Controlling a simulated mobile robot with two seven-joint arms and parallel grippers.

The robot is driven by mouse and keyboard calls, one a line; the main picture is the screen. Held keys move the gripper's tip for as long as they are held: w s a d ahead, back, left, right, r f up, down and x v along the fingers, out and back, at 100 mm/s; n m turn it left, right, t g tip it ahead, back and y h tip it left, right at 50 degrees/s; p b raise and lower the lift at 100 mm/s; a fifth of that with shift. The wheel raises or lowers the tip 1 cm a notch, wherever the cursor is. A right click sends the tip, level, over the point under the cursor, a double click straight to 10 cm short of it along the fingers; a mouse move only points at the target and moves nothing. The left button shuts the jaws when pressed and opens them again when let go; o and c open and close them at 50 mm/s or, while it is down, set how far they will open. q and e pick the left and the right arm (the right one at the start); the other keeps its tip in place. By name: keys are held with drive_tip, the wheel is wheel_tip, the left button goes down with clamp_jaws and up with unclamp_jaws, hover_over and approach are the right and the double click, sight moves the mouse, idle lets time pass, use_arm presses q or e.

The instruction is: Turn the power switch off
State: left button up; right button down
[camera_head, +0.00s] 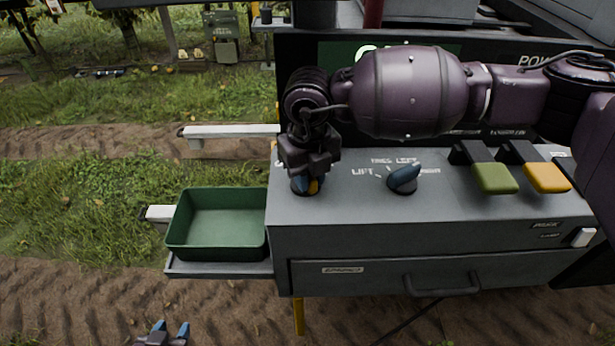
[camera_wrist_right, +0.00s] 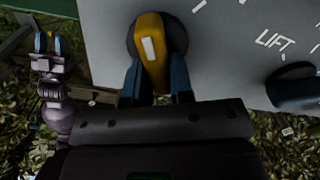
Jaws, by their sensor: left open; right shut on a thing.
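A yellow rotary knob (camera_wrist_right: 150,35) with a white mark sits on a dark round base at the left end of the grey console top. My right gripper (camera_wrist_right: 155,82) is shut on it, with a blue finger on each side. In the head view my right gripper (camera_head: 305,185) hides most of this knob, and its label is not readable. The knob's white mark runs roughly along the fingers in the wrist view. My left gripper (camera_head: 171,330) is open and empty, low at the left, away from the console; it also shows in the right wrist view (camera_wrist_right: 46,42).
A blue selector knob (camera_head: 403,178) beside the word LIFT, a green lever (camera_head: 494,178) and a yellow lever (camera_head: 547,177) stand to the right. A white switch (camera_head: 583,237) is on the console's right front. A green bin (camera_head: 215,194) sits left of the console.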

drive_tip(key=shift+r+n, duration=0.1)
drive_tip(key=shift+n, duration=0.4)
drive_tip(key=c, duration=1)
unclamp_jaws()
drive_tip(key=shift+r, duration=3.75)
